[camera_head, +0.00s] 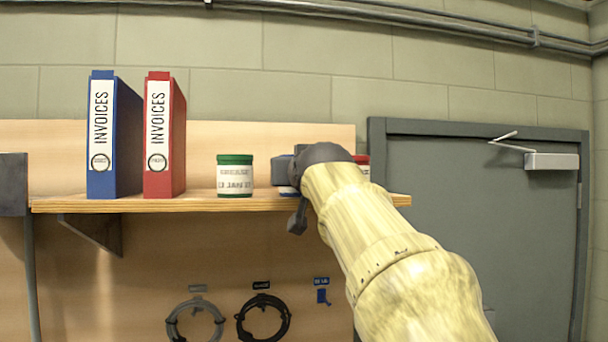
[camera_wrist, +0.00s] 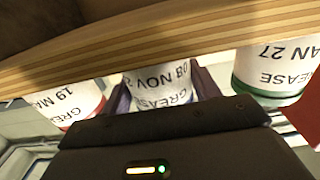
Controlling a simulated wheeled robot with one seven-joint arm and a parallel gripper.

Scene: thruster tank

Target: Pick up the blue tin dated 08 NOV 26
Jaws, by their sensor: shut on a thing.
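The blue tin (camera_wrist: 158,82) has a white label reading GREASE and 08 NOV, with the rest of the date cut off. It sits between the two fingers of my gripper (camera_wrist: 163,92), which is shut on it. In the head view my gripper (camera_head: 284,172) is at the shelf and my arm hides most of this tin; a bit of white and blue (camera_head: 288,191) shows below the gripper. Whether the tin still touches the shelf, I cannot tell.
A green tin (camera_head: 235,176), dated JAN 27 in the wrist view (camera_wrist: 272,72), stands left of my gripper. A red tin (camera_head: 362,164), dated 19 MA, is on the other side. Blue (camera_head: 112,135) and red (camera_head: 164,135) binders stand further left on the wooden shelf (camera_head: 215,203).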

